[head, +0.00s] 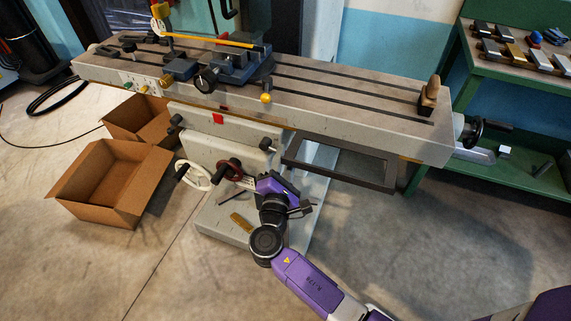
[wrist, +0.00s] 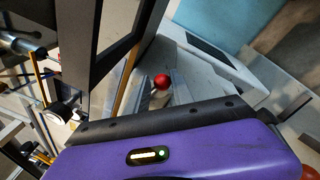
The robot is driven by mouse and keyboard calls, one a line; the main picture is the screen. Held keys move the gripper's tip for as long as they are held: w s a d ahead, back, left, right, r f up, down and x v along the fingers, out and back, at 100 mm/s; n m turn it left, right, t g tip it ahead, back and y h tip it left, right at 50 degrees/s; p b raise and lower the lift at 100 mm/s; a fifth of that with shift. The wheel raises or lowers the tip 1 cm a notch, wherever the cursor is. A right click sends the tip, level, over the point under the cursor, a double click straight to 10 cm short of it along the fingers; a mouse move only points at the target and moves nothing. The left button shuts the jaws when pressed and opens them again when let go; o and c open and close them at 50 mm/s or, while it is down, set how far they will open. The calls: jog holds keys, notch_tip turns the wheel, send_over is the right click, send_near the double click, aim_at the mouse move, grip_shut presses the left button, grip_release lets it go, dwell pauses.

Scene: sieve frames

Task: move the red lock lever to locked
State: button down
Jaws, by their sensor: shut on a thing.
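The red ball knob of the lock lever (wrist: 161,81) shows in the wrist view, between the grey fingertips of my gripper (wrist: 162,88). The gripper is shut on it. The lever's arm below the knob is mostly hidden by the fingers and my purple gripper housing, so I cannot tell its angle. In the head view my gripper (head: 243,183) is low at the front of the machine, just under the table. There I cannot clearly make out the red knob, and no locked marking is readable.
A dark red handwheel (head: 228,169) and a white handwheel (head: 193,175) are left of my gripper. The long machine table (head: 340,92) overhangs above. A dark framed panel (head: 340,163) is close on the right. Cardboard boxes (head: 110,180) stand on the left floor.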

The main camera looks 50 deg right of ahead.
jog(key=f+m+b, duration=0.1)
jog(key=b, duration=0.2)
jog(key=w+f+m+b, duration=0.1)
jog(key=f+m+b, duration=0.1)
jog(key=b, duration=0.2)
jog(key=a+f+m+b, duration=0.1)
jog(key=m+b, duration=0.1)
jog(key=b, duration=0.1)
jog(key=shift+w+f+h, duration=0.2)
jog(key=shift+w+h, duration=0.05)
jog(key=shift+h, duration=0.15)
jog(key=m+b, duration=0.2)
jog(key=b, duration=0.1)
jog(key=w+m+b, duration=0.1)
jog(key=b, duration=0.1)
jog(key=shift+a+f+m+h, duration=0.15)
jog(key=shift+f+m+h, duration=0.15)
jog(key=shift+m, duration=0.1)
jog(key=shift+w+r+m+g+b, duration=0.1)
jog(key=shift+w+m+g+b, duration=0.2)
jog(key=shift+b, duration=0.45)
jog(key=shift+a, duration=0.1)
jog(key=shift+r, duration=0.1)
jog(key=c, duration=1.1)
grip_release()
jog(key=shift+s, duration=0.1)
